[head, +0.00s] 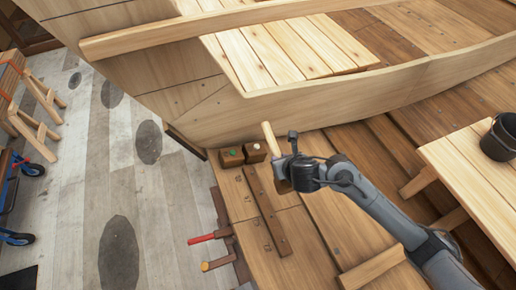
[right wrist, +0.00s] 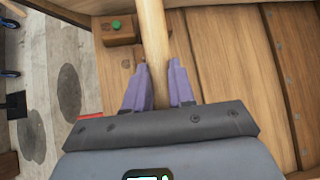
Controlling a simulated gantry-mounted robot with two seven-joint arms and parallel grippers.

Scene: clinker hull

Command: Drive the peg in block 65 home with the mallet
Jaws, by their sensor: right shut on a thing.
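My right gripper (head: 283,174) is shut on a pale round wooden handle, which I take to be the mallet's (head: 270,138). In the right wrist view the handle (right wrist: 154,40) runs up between the purple fingers (right wrist: 158,80) and out of the top edge; the mallet's head cannot be made out clearly. Two small dark wooden blocks sit side by side by the hull: one with a green spot on top (head: 232,160), one with a pale spot (head: 256,154). The green-topped block also shows in the right wrist view (right wrist: 118,35). No block number is readable. My left gripper is out of view.
The wooden boat hull (head: 225,120) rises just behind the blocks. A dark strip (head: 268,215) lies on the planks in front. Clamps with red and orange handles (head: 210,236) are at the platform's left edge. A bench (head: 480,175) with a black bucket (head: 500,138) stands right.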

